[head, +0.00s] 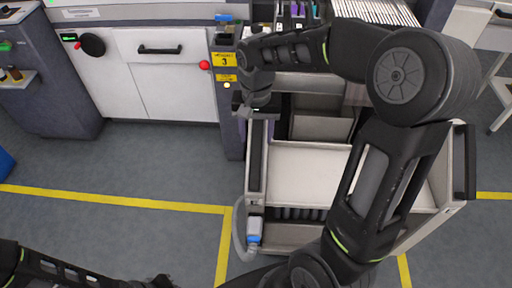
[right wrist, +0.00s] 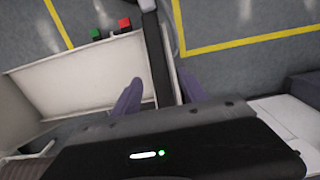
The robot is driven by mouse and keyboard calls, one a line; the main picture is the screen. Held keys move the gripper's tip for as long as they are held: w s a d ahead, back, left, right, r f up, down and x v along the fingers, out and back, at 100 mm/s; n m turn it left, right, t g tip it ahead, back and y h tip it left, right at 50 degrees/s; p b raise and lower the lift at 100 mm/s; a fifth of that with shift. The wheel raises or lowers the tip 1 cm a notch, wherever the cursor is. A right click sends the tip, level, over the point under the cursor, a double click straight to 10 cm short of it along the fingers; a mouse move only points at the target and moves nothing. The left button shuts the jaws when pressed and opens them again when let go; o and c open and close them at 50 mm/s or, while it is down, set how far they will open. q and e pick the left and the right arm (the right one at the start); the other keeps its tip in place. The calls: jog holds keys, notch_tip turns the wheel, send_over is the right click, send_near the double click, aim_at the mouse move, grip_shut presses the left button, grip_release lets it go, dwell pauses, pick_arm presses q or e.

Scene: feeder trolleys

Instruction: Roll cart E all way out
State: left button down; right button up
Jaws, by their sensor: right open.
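A feeder trolley (head: 308,172) with pale trays and dark side rails stands in front of the machine; no letter on it can be read. Its left side rail (head: 257,165) is dark, and a black handle (head: 465,162) shows at its right side. My right gripper (head: 256,112) is at the far left corner of the trolley, by the end of that rail. In the right wrist view, its two purple fingers (right wrist: 157,94) are apart, with a dark bar (right wrist: 155,55) between them. I cannot tell whether they touch it.
A machine front with a white panel (head: 165,80) and a yellow label marked 3 (head: 225,59) stands left of the trolley. Yellow floor lines (head: 120,199) run around the bay. The grey floor in front and to the left is clear. My right arm covers the trolley's right part.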

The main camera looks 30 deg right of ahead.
aim_at(257, 147)
notch_tip(257, 147, down, 7)
jog(key=shift+r, duration=0.2)
grip_shut()
dwell(0.6)
dwell(0.9)
